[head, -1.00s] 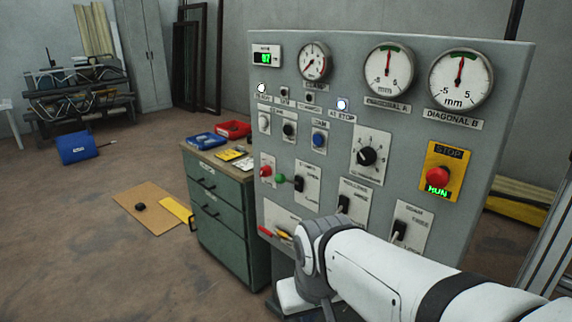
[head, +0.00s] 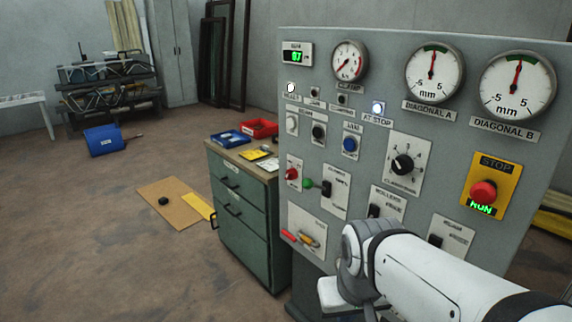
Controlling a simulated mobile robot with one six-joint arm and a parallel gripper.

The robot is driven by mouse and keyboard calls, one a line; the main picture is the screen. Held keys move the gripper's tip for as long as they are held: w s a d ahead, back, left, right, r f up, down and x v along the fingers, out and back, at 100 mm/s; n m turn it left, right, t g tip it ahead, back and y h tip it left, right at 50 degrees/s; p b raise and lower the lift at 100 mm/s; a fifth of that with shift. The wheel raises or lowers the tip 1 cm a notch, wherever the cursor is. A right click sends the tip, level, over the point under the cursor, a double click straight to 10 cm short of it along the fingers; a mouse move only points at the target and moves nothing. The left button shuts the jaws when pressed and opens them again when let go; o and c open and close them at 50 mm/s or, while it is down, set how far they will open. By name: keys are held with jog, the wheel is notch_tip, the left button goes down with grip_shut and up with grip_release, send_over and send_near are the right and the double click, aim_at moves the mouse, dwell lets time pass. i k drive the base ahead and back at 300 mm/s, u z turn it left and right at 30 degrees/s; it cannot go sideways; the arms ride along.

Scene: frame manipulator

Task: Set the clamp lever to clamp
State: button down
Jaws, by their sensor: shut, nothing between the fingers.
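The grey control panel (head: 455,150) stands at the right. A black lever (head: 326,187) sits on a white plate in its left half; small print beside it may mark it as the clamp lever, but it is too blurred to be sure. Two more black levers sit lower, the rollers lever (head: 374,211) and another lever (head: 434,241) to its right. My white arm crosses in front of the panel's lower right part. My gripper does not show; the arm's visible end is a wrist joint below the levers.
A red stop button (head: 484,190) on a yellow plate is above my arm. A black selector knob (head: 402,164) and dial gauges sit higher. A green drawer cabinet (head: 245,215) stands close to the panel's left. The floor at left is mostly open, with a brown mat (head: 170,203).

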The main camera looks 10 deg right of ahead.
aim_at(306, 184)
jog(key=i, duration=0.85)
jog(key=z, duration=0.05)
